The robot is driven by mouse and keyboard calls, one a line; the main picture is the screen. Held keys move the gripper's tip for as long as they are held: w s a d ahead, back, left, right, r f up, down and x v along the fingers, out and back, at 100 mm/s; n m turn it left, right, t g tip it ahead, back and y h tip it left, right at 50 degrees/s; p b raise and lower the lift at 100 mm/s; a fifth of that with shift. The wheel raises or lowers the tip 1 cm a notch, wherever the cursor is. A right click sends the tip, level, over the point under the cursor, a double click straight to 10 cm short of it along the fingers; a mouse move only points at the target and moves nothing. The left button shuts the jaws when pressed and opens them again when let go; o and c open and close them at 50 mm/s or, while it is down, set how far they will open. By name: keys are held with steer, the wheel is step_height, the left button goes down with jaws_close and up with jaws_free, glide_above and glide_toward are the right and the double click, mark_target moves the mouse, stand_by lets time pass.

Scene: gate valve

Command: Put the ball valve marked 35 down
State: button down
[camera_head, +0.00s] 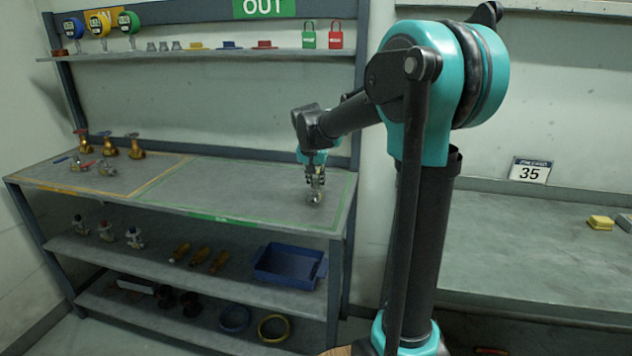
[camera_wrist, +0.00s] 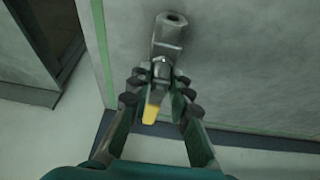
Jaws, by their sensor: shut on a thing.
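The ball valve (camera_wrist: 168,42) is a grey metal body with a round open end and a yellow handle in the wrist view. My gripper (camera_wrist: 158,95) is shut on it, with fingers on both sides near the yellow handle. In the head view my gripper (camera_head: 315,180) points down over the right part of the bench top, and the valve (camera_head: 314,197) shows small at its fingertips. The valve is at or just above the grey surface; I cannot tell if it touches. A sign marked 35 (camera_head: 530,171) stands on the right-hand bench, apart from the valve.
The bench top (camera_head: 210,193) has a green-outlined area, clear around my gripper, under a green OUT sign (camera_head: 264,8). Several brass valves (camera_head: 108,148) stand in the yellow-outlined area at left. A blue bin (camera_head: 288,266) sits on the shelf below. The bench's front edge is close.

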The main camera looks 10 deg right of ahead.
steer(key=c, duration=1.4)
jaws_free()
steer(key=shift+f, duration=0.1)
steer(key=v, duration=1.2)
steer(key=shift+s, duration=0.1)
